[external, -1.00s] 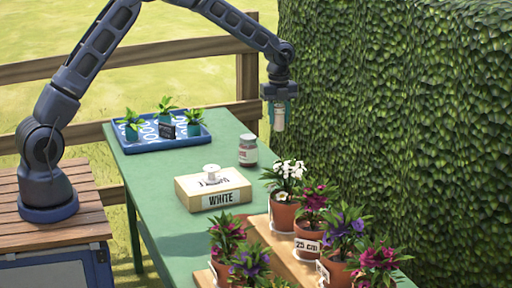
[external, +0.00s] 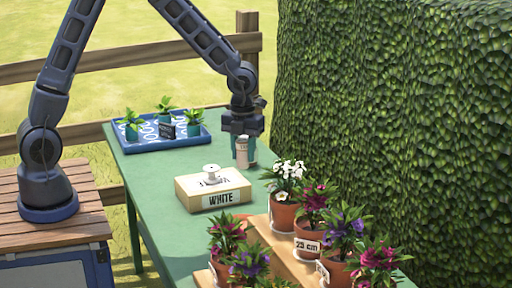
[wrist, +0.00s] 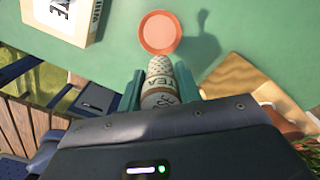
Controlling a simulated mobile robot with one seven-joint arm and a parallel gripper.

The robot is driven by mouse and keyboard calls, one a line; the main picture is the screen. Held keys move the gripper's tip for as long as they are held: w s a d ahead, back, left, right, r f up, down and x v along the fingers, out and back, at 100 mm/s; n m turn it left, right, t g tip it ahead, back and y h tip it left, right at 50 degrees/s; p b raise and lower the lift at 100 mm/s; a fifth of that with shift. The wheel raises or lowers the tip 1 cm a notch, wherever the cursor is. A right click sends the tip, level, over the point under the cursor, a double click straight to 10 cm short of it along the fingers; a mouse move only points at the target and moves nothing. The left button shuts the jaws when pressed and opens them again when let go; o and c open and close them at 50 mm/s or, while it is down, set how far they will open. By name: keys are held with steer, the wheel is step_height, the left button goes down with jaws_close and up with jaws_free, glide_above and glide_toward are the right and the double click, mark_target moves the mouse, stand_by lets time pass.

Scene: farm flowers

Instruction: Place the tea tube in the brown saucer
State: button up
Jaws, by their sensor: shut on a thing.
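My gripper (external: 242,140) is shut on the tea tube (external: 241,153), a pale, roughly upright cylinder with dark lettering. In the wrist view, the tea tube (wrist: 160,85) sits between the two green fingers (wrist: 157,88), its speckled end pointing away from the camera. The brown saucer (wrist: 160,33) is a round, empty, orange-brown dish on the green table, beyond the tube in the wrist view. In the external view, only part of the saucer (external: 243,216) shows between the box and the wooden stand. The tube is held above the table, apart from the saucer.
A cream box marked WHITE (external: 213,190) bears a white knob-shaped thing. Potted flowers (external: 285,190) stand on a wooden stand (external: 275,242) at the front right. A blue tray (external: 150,142) of seedlings lies at the back left. The red-lidded jar is mostly hidden.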

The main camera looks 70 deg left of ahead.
step_height(320, 180, down, 19)
steer(key=shift+f, duration=0.1)
stand_by(0.5)
steer(key=o, duration=1)
steer(key=shift+f, duration=0.1)
steer(key=shift+c, duration=0.2)
